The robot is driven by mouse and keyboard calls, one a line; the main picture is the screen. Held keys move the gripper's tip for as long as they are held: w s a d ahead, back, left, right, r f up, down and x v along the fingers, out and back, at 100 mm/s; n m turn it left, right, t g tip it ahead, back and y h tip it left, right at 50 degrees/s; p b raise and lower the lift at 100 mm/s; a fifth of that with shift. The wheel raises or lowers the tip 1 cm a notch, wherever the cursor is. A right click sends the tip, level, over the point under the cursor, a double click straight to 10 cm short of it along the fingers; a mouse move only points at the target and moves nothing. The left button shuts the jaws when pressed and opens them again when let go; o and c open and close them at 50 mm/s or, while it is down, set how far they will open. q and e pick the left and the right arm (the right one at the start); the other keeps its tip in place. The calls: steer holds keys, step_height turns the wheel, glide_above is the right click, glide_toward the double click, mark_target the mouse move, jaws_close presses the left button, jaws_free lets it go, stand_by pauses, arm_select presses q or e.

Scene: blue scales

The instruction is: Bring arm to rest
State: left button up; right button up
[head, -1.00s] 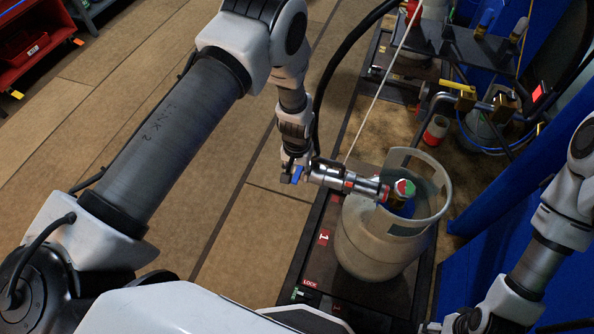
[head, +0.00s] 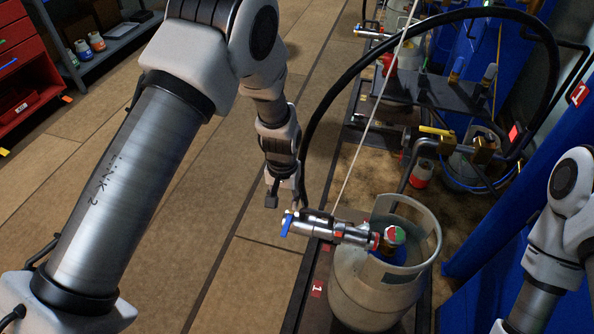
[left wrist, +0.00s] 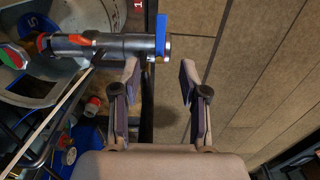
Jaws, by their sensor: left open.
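My left gripper (head: 283,198) is open and empty. In the head view it hangs just beyond the handle end of a silver filling head (head: 325,228) with a blue lever (head: 287,223). In the left wrist view both fingers (left wrist: 160,82) stand apart with floor between them, and the filling head (left wrist: 110,46) lies past the left finger. The filling head sits on the valve, under a red-green cap (head: 394,235), of a grey gas cylinder (head: 370,290). My right arm shows at the right edge; its gripper is out of view.
A black hose (head: 400,32) loops over the station, and a thin cable runs down to the filling head. More scale stations stand behind, beside a blue post (head: 497,230). Red drawers (head: 20,60) and a shelf stand at far left. Brown floor (head: 225,190) is clear.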

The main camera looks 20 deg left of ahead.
arm_select(q)
steer(key=s+a+f+p, duration=0.2)
steer(key=s+p, duration=0.2)
steer(key=s, duration=0.9)
steer(key=s+a+f+p, duration=0.2)
steer(key=s+p, duration=0.2)
steer(key=s, duration=1)
steer(key=shift+s+a, duration=0.25)
steer(key=shift+a, duration=0.15)
steer(key=shift+f, duration=0.1)
